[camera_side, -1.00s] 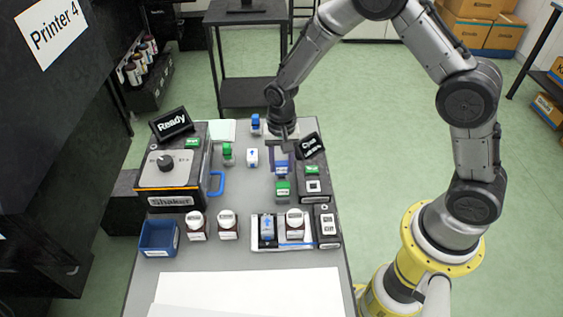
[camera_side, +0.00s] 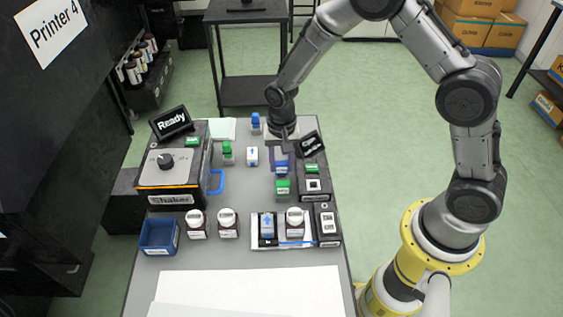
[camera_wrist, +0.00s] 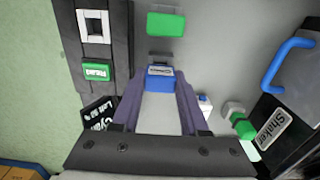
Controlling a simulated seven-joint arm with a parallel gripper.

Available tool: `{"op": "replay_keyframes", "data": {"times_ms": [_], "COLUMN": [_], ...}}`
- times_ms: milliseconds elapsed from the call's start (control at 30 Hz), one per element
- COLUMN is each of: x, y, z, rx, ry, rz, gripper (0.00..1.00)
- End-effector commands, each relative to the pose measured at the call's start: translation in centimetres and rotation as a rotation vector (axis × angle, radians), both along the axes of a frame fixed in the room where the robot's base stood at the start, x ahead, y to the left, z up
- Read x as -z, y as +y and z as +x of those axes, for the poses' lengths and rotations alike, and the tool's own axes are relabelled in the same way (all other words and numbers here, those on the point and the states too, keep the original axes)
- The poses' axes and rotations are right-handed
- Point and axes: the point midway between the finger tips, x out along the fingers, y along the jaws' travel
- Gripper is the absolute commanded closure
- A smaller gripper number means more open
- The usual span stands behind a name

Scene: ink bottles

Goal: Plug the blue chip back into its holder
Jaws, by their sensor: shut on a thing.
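The blue chip (camera_side: 281,167), with a white label on its face, is between the fingertips of my gripper (camera_side: 281,158). In the wrist view the blue chip (camera_wrist: 160,75) sits at the tips of both purple-grey fingers, which are shut on it. A green labelled chip (camera_side: 283,187) is just in front of it on the table side nearer the side camera. In the wrist view, a small grey piece (camera_wrist: 163,58) lies between the blue chip and the green chip (camera_wrist: 165,24). I cannot tell which piece is the blue chip's holder.
A black unit with a green button (camera_side: 312,169) and tilted screen (camera_side: 311,145) stands close on the right. A white piece with a blue arrow (camera_side: 252,156) and a green-topped piece (camera_side: 228,152) stand left. The shaker (camera_side: 170,180) is farther left, bottles (camera_side: 228,224) nearer the camera.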

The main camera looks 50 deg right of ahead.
Motion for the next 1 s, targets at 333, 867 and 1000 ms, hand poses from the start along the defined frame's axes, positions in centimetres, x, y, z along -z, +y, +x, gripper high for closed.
{"op": "replay_keyframes", "data": {"times_ms": [333, 867, 1000], "x": [0.34, 0.61, 0.6], "y": [0.0, 0.0, -0.01], "z": [-0.03, 0.0, -0.01], "rx": [0.0, 0.0, 0.0], "ry": [0.001, 0.0, 0.0], "rz": [0.0, 0.0, 0.0], "gripper": [1.0, 1.0, 0.31]}}
